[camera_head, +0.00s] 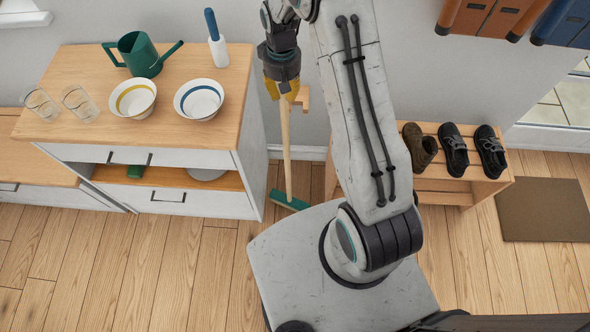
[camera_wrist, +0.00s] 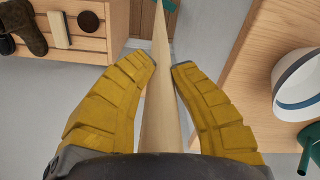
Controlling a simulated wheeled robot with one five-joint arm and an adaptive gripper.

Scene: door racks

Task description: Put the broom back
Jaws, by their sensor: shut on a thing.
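The broom has a pale wooden handle (camera_head: 286,135) and a green head (camera_head: 289,201) at its lower end, between the cabinet and the shoe bench. It is nearly upright, head down, low by the floor; I cannot tell whether it touches. My gripper (camera_head: 282,92) has yellow fingers and is shut on the upper handle. In the wrist view, the handle (camera_wrist: 160,85) runs between my two fingers (camera_wrist: 164,66), and a bit of the green head shows at the top edge. A small wooden piece (camera_head: 304,98), perhaps a wall holder, shows just right of my gripper, partly hidden.
The wooden cabinet (camera_head: 246,110) stands close on the left, with a green watering can (camera_head: 141,54), two bowls, glasses and a blue-topped bottle (camera_head: 216,40). A bench (camera_head: 463,190) with shoes stands right, beyond my arm. A brown mat (camera_head: 548,210) lies far right.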

